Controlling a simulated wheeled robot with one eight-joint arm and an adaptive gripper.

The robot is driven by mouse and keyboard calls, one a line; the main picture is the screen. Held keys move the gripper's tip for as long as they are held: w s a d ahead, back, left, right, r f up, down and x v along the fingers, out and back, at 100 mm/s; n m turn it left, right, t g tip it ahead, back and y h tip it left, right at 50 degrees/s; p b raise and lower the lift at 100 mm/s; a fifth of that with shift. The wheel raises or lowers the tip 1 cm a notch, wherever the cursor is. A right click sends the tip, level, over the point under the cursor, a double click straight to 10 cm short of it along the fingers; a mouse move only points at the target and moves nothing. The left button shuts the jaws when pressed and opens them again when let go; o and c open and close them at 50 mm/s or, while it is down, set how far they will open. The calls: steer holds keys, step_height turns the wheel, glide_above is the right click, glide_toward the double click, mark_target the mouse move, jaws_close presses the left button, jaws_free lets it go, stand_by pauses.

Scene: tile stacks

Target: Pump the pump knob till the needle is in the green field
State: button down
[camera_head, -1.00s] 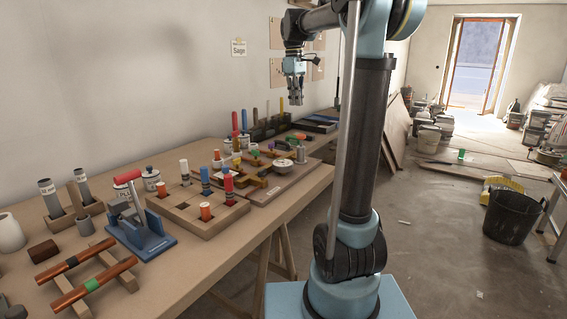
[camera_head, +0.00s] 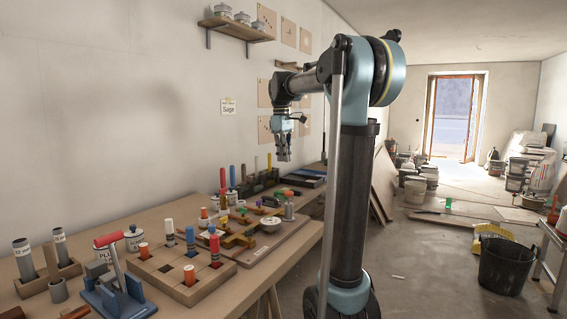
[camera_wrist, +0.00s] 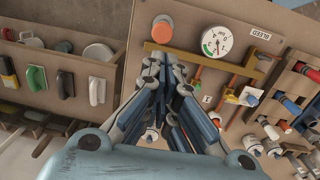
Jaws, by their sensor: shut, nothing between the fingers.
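The pump knob, a round salmon-orange cap (camera_wrist: 162,30) on a grey post, is at the top of the wrist view. In the head view the grey post (camera_head: 289,210) stands at the right end of the wooden board. Right of the cap is a white dial gauge (camera_wrist: 217,41) with a green field on its left; the needle is too small to read surely. The gauge also shows in the head view (camera_head: 270,224). My gripper (camera_head: 284,157) is shut and empty, pointing down above the board, apart from the knob. In the wrist view its fingers (camera_wrist: 165,75) are below the cap.
A brass pipe with a yellow valve (camera_wrist: 249,96) lies beside the gauge, near a "BLEED" label (camera_wrist: 261,33). A wooden peg tray (camera_head: 178,285) and a red-handled blue tool (camera_head: 118,290) stand nearer on the bench. Dark tool racks are behind the board.

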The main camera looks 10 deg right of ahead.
steer(key=f, duration=1.1)
steer(key=shift+w+d+f, duration=0.1)
steer(key=shift+d+f, duration=0.2)
steer(key=shift+d, duration=0.05)
steer(key=shift+f, duration=0.1)
steer(key=shift+f, duration=1.4)
step_height(320, 180, up, 14)
steer(key=shift+a, duration=0.4)
